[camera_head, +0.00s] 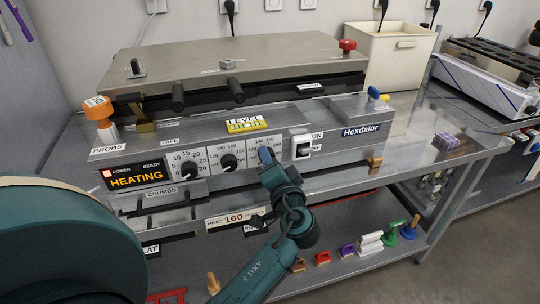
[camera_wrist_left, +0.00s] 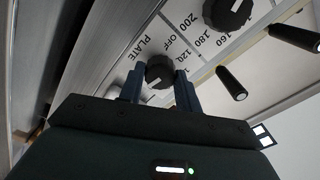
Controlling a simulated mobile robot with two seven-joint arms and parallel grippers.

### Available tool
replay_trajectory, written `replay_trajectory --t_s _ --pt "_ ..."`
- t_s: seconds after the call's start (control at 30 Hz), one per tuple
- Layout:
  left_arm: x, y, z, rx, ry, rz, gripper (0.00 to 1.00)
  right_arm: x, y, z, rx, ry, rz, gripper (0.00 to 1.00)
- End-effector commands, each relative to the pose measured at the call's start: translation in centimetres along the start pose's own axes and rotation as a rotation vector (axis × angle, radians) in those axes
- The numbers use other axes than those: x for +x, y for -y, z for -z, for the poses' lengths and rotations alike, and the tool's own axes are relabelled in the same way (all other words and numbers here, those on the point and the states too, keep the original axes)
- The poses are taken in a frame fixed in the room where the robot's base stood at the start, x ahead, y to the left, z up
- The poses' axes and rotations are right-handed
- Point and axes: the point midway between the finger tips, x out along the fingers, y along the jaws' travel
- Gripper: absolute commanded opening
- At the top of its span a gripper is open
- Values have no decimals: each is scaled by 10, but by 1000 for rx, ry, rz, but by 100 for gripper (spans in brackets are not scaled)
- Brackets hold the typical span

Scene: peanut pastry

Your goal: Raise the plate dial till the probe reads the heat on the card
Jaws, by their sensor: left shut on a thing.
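The plate dial (camera_wrist_left: 160,70) is a black knob on a white scale marked PLATE, OFF and 120 in the left wrist view. My left gripper (camera_wrist_left: 158,88) is shut on it, one finger on each side. In the head view my left gripper (camera_head: 266,157) reaches the right-hand dial of the front panel and hides most of it. The heat card (camera_head: 233,219) reads HEAT 160 on the front below the panel. The orange-topped probe (camera_head: 97,107) stands at the machine's left end; its reading is too small to tell. My right gripper is out of view.
The display (camera_head: 137,177) reads HEATING. Two other dials (camera_head: 189,170) (camera_head: 228,162) and a white switch (camera_head: 302,147) flank the plate dial. A yellow LEVEL display (camera_head: 246,124) sits above. A cream bin (camera_head: 388,58) stands behind; several stamps (camera_head: 370,243) stand on the lower shelf.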

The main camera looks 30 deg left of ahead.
Motion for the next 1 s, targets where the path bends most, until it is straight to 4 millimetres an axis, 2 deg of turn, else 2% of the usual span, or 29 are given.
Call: replay_trajectory --t_s 0.13,0.4,1.0 --pt "0 2 1 97 1 1 11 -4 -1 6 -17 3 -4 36" --pt "0 1 0 204 1 1 11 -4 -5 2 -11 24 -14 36" --pt "0 0 0 240 0 2 11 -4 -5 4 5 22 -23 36"
